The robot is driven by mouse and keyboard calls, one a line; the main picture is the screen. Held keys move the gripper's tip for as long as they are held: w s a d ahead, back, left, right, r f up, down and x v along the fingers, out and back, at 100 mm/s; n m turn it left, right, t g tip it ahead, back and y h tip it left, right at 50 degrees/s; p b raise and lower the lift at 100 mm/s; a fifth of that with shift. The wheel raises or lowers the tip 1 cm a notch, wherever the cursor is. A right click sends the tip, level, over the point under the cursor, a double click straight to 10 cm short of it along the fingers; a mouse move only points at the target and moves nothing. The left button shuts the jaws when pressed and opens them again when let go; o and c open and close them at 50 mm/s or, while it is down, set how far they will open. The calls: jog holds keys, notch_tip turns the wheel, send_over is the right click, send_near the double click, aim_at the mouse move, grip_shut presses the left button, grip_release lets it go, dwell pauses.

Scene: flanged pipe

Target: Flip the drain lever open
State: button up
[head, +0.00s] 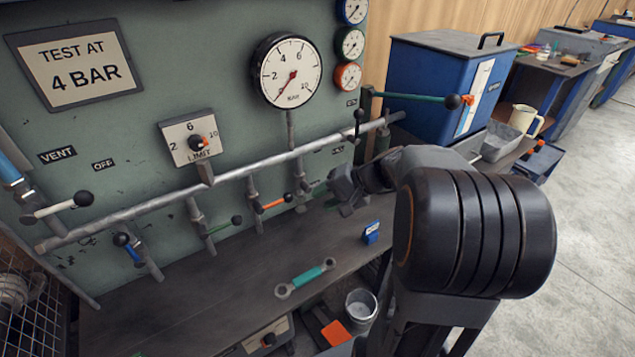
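No label reading "drain" is legible, so I cannot tell which lever is the drain lever. Levers on the pipework include a blue one (131,249), a green one (222,227), an orange one (273,204) and a white one (57,208) near the VENT label. A dark upright lever (358,124) and a long green lever (415,97) are at the right end. My gripper (335,201) is in front of the pipe's right part, right of the orange lever, near another small green handle (315,194). Whether its fingers are apart, or touch anything, is unclear.
The grey pipe (240,172) crosses the green panel, below a large gauge (287,70). A green-handled wrench (305,280) and a small blue item (371,233) lie on the bench (190,305). A metal bucket (361,306) stands below the bench edge.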

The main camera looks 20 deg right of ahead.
jog(key=s+a+r+n+g+h+p, duration=0.3)
jog(key=s+a+r+n+h+p, duration=0.1)
jog(key=s+r+p, duration=0.5)
jog(key=shift+a+r+n+h+p, duration=0.3)
jog(key=shift+a+r+h+p, duration=0.2)
jog(key=shift+a+h, duration=0.35)
